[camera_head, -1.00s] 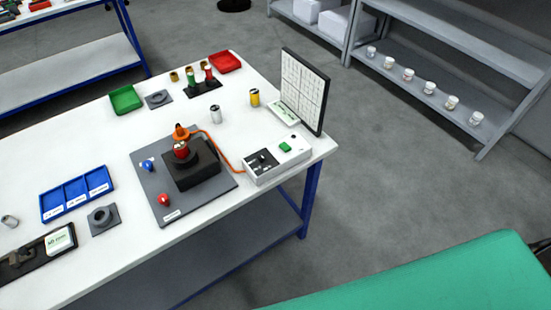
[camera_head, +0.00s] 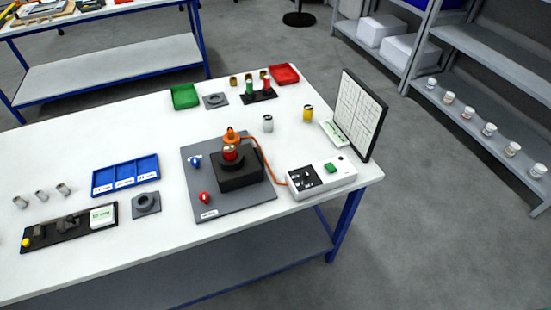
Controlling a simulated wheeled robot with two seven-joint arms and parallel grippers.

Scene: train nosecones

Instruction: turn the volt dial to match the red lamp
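A white control box (camera_head: 321,179) with dark dials on its left part and a green button or screen (camera_head: 331,168) stands at the table's right front edge. An orange cable (camera_head: 268,160) runs from it to an orange cap on a red cylinder (camera_head: 230,153), which sits on a black block (camera_head: 240,178) on a grey board. A red lamp-like piece (camera_head: 204,198) and a blue one (camera_head: 195,161) are on the board's left part. Which one is lit, and the dial's setting, are too small to tell. Neither gripper is in view.
The white table (camera_head: 150,225) also carries a blue three-part tray (camera_head: 126,176), a green tray (camera_head: 185,96), a red tray (camera_head: 284,74), several small cylinders and an upright grid panel (camera_head: 360,115). Grey shelves (camera_head: 470,110) stand at the right, with open floor between.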

